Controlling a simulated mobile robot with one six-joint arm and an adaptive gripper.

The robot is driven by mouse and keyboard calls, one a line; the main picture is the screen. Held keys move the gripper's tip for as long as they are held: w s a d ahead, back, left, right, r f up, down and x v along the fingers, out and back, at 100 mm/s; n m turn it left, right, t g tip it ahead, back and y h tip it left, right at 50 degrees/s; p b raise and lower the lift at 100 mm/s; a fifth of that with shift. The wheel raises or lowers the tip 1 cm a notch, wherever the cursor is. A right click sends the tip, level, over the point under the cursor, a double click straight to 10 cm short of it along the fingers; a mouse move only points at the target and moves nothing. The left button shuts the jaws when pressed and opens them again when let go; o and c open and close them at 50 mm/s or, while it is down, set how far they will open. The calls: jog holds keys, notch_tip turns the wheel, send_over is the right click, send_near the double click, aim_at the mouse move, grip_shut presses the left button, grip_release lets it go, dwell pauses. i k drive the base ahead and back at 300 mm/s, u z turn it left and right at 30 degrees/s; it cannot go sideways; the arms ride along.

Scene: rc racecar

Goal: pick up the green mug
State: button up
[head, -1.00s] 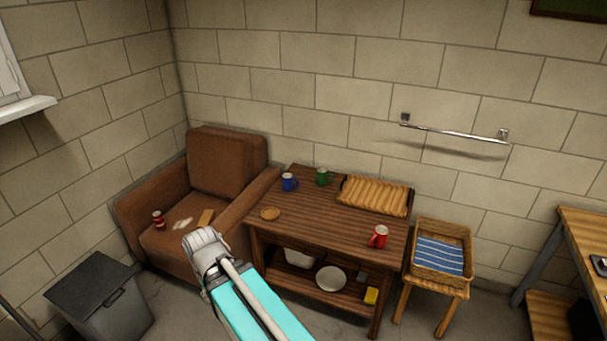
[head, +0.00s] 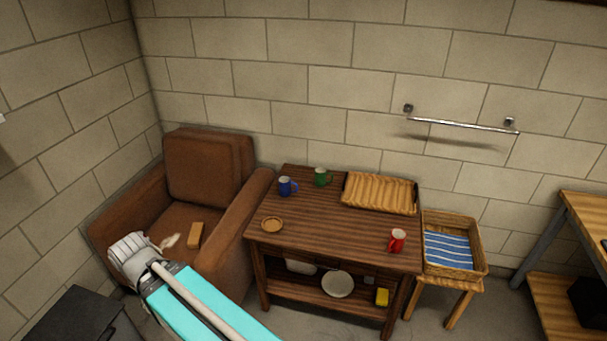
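The green mug (head: 321,177) stands upright near the back edge of the dark wooden table (head: 335,215). Its handle points to the right. A blue mug (head: 286,187) stands just left of it and a little nearer to me. My arm reaches in from the bottom left, and its grey-white end (head: 132,258) is in front of the armchair, well apart from the green mug. The fingers of my gripper cannot be made out.
A ribbed wooden tray (head: 380,194) lies right of the green mug. A brown armchair (head: 209,168) stands left of the table, a basket (head: 450,268) right. The tabletop's middle is clear.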

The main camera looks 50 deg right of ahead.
aim_at(324, 178)
jog(key=z, duration=0.2)
jog(key=i, duration=0.7)
jog(key=z, duration=1)
jog(key=i, duration=0.7)
jog(key=z, duration=0.5)
jog(key=k, duration=0.9)
jog(key=z, duration=0.15)
jog(key=i, duration=0.35)
